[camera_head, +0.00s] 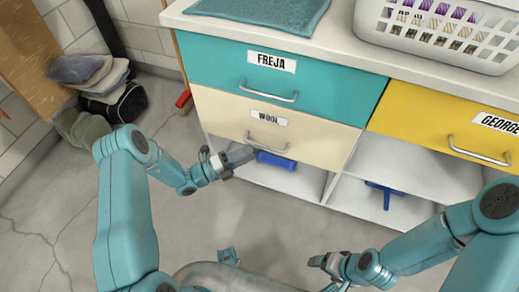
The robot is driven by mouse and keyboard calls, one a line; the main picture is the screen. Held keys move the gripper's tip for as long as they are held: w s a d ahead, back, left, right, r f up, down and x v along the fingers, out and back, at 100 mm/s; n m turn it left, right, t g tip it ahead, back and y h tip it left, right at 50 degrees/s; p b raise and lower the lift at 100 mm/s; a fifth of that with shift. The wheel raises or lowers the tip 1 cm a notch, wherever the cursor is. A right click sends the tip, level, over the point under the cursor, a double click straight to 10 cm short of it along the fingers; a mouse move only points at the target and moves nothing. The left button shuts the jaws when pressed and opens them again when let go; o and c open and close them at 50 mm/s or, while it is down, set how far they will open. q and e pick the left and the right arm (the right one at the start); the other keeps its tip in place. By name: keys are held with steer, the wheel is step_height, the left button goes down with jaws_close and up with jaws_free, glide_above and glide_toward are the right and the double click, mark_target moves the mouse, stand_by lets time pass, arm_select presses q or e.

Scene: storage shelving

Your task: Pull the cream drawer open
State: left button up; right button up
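The cream drawer (318,143) is in the middle of the head view, below a teal drawer. It has a paper label reading "WOOL" and a metal bar handle (268,146). Its front looks flush with the cabinet, so it appears closed. My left gripper (243,156) is in front of the drawer's lower left part, close to the handle's left end. I cannot tell whether it touches the handle or how far its fingers are apart. My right gripper (322,263) is low in the view, away from the drawer; its finger opening is unclear.
The teal drawer (335,84) labelled "FREJA" is above, and a yellow drawer (425,115) is to the right. Open shelves below hold a blue cylinder (276,160) and a blue object (385,192). A white basket (440,38) stands on top. Bare floor lies in front.

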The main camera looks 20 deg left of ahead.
arm_select(q)
steer(key=x, duration=0.5)
jaws_close()
arm_select(e)
steer(key=shift+f, duration=0.4)
arm_select(q)
steer(key=shift+s, duration=0.1)
